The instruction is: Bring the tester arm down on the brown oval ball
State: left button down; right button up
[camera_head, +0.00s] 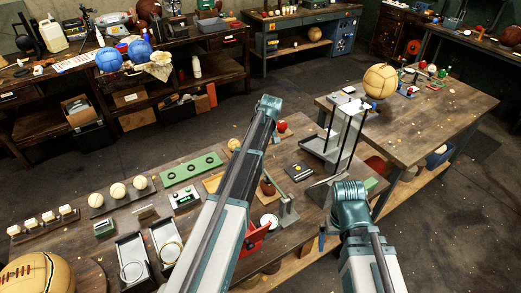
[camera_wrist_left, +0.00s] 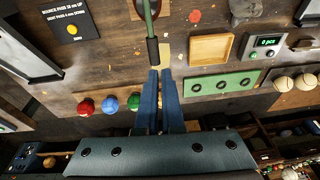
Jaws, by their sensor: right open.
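The brown oval ball (camera_head: 268,187) lies on the front bench, just right of my left arm in the head view. A grey-green tester post (camera_head: 286,207) stands beside it. In the left wrist view, the green tester arm (camera_wrist_left: 150,18) ends in a black grip (camera_wrist_left: 153,50). My left gripper (camera_wrist_left: 161,75) has its fingers close together at the end of that grip; I cannot tell whether they touch. My right gripper (camera_head: 328,240) is open near the bench's right edge, away from the ball.
A green board with holes (camera_wrist_left: 222,85), a tan tray (camera_wrist_left: 210,50) and a counter box (camera_wrist_left: 265,45) stand close by. A black sign plate (camera_wrist_left: 68,20) is on the other side. Red, blue and green balls line the far edge.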

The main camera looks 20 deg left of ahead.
pick_arm(q)
notch_tip(320, 180, up, 5)
jog(key=s+a+t+h+p, duration=0.1)
jog(key=a+h+p, duration=0.1)
jog(key=h+p, duration=0.1)
jog(key=shift+s+a+r, duration=0.15)
jog(key=shift+s+a, duration=0.15)
jog(key=shift+a, duration=0.05)
pick_arm(e)
notch_tip(320, 180, up, 5)
jog(key=shift+r, duration=0.2)
jog(key=shift+f, duration=0.1)
pick_arm(q)
jog(key=w+f+b, duration=0.1)
jog(key=f+b, duration=0.3)
jog(key=w+f+b, duration=0.1)
jog(key=f+b, duration=0.8)
jog(key=shift+w+d+f, duration=0.4)
pick_arm(e)
notch_tip(320, 180, down, 14)
jog(key=shift+r, duration=0.25)
pick_arm(q)
jog(key=f+b, duration=0.3)
jog(key=shift+w+a, duration=0.1)
jog(key=shift+a, duration=0.1)
jog(key=shift+s+r, duration=0.2)
pick_arm(e)
jog(key=f, duration=0.3)
jog(key=shift+s+d, duration=0.1)
jog(key=shift+s, duration=0.15)
